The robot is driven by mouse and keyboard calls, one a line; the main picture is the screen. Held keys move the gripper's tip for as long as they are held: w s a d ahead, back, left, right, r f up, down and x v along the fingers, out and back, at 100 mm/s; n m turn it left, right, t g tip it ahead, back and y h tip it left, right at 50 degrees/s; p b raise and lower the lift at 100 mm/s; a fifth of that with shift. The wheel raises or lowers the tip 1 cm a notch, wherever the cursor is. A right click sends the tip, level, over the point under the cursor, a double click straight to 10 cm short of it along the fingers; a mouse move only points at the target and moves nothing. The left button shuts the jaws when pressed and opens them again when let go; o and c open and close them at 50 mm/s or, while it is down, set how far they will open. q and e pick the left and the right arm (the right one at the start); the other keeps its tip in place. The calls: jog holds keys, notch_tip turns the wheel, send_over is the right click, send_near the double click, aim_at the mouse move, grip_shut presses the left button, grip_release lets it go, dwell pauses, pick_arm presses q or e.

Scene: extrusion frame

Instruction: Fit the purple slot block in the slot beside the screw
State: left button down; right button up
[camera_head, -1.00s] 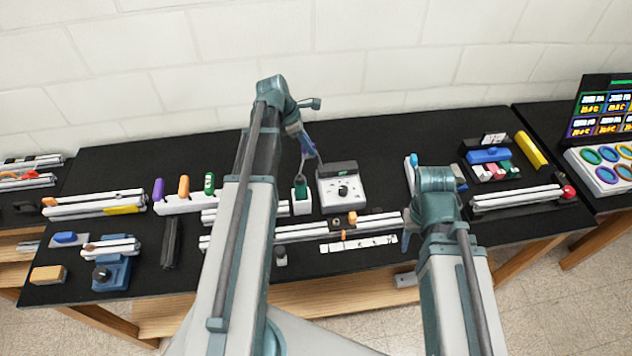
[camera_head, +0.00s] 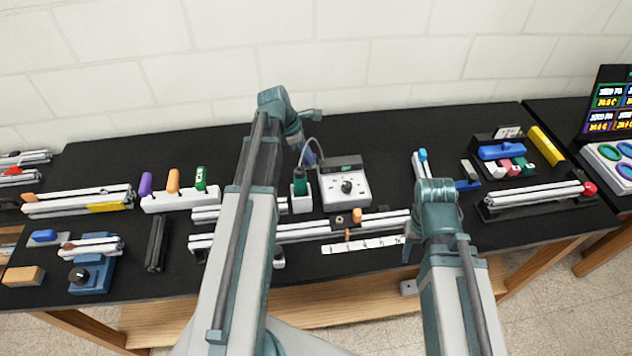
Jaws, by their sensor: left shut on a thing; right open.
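The slot itself is too small to make out.
A white scale strip (camera_head: 362,245) lies in front. A white rack (camera_head: 180,200) with coloured handles is left; a block tray (camera_head: 502,165) is back right.

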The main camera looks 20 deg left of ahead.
pick_arm(q)
jog(key=shift+f+b, duration=4.85)
jog(key=shift+f, duration=0.1)
jog(key=shift+f, duration=0.25)
jog(key=c, duration=0.9)
grip_release()
jog(key=shift+r, duration=0.1)
jog(key=shift+r, duration=0.15)
